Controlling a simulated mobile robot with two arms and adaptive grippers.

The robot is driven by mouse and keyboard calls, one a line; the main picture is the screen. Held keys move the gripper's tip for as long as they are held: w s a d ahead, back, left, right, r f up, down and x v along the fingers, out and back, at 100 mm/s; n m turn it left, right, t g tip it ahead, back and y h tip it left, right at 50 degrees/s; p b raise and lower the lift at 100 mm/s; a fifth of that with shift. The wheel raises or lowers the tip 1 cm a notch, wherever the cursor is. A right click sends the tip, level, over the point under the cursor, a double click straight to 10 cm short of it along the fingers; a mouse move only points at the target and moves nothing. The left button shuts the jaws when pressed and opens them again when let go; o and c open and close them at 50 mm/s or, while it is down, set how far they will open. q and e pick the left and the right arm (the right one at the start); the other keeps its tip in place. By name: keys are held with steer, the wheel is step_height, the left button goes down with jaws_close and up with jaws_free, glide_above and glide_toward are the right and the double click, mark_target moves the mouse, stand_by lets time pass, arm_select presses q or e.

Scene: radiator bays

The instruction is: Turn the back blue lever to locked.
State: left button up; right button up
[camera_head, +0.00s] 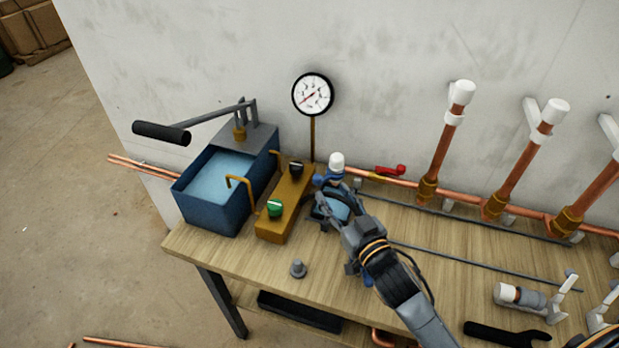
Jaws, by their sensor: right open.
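A small blue lever (326,181) shows at the back of the bench, at the foot of a white-capped fitting (337,161) on the copper pipe. Its exact angle is too small to tell. My right gripper (333,197) is open just in front of and below the blue lever, its fingers pointing to the back wall. I cannot tell whether a finger touches the lever. A blue-teal patch (336,209) shows between the fingers, partly hidden by them. My left gripper is not in view.
A blue water tank (207,213) with a pump handle (162,132) and a brass block with green (275,208) and black knobs stand left. A gauge (312,95) rises behind. A red lever (390,170) and upright copper pipes stand right.

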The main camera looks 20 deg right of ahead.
mark_target(320, 181)
steer(key=w, duration=0.2)
steer(key=w+a+f, duration=0.1)
steer(key=w, duration=0.5)
steer(key=shift+w+a+f, duration=0.15)
steer(key=shift+a+f, duration=0.15)
steer(key=shift+w, duration=0.15)
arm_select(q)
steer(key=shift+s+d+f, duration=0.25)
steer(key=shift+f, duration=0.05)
